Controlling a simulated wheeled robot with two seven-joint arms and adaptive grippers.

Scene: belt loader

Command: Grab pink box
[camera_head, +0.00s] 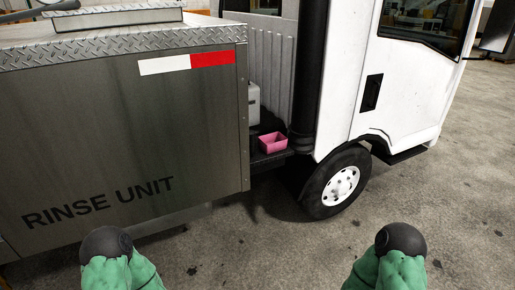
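The pink box (272,143) is small and open-topped. It sits upright on a dark narrow ledge (268,160) between the metal tank and the truck cab. My two arms show only as green parts with round black ends at the bottom left and bottom right. No gripper fingers can be seen on either one. Both arm parts are well apart from the box, which nothing touches.
A large metal tank (120,130) marked RINSE UNIT stands left of the box. The white cab (345,85) and its front wheel (338,184) are to the right. A whitish container (253,103) stands behind the box. The concrete floor (270,245) in front is clear.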

